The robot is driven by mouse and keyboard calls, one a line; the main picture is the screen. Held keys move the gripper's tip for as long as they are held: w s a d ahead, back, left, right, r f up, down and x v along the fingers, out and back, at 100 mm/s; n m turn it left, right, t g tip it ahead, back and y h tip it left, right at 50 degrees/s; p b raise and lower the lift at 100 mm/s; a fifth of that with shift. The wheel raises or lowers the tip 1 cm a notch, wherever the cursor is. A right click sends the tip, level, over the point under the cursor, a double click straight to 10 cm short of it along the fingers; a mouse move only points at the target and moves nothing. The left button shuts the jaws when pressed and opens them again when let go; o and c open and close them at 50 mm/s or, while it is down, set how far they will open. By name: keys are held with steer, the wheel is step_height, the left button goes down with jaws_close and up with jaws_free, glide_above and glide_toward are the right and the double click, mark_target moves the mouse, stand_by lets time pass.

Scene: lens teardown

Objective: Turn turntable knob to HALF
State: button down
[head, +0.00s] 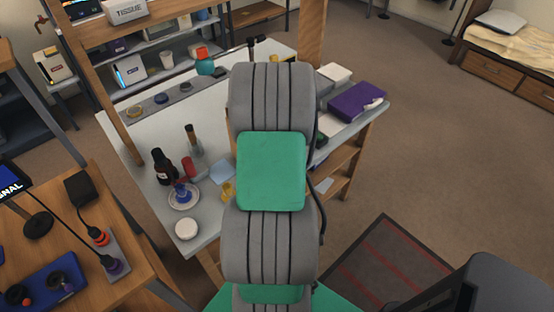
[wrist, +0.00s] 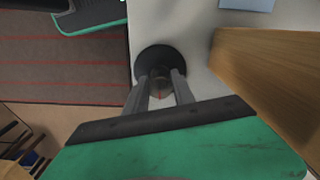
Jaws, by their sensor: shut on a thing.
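In the wrist view, a dark round knob (wrist: 158,54) sits on a pale worktop, near its left edge. My gripper (wrist: 162,77) reaches to it with both grey fingers, one on each side of its middle, and is shut on it. The fingers hide part of the knob's centre. No HALF mark or pointer can be read. In the head view my arm covers the middle of the workbench, so the gripper and knob are hidden there.
In the wrist view a wooden block or board (wrist: 275,75) stands close to the right of the fingers. The workbench (head: 150,125) holds a dark bottle (head: 162,167), a white saucer (head: 184,205), a white round lid (head: 187,229) and a purple box (head: 352,101). Open floor (head: 440,150) lies right.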

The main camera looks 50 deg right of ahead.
steer(key=c, duration=1.1)
jaws_free()
steer(key=shift+o, duration=0.2)
step_height(320, 180, up, 8)
steer(key=shift+f+b, duration=0.1)
steer(key=shift+b, duration=0.25)
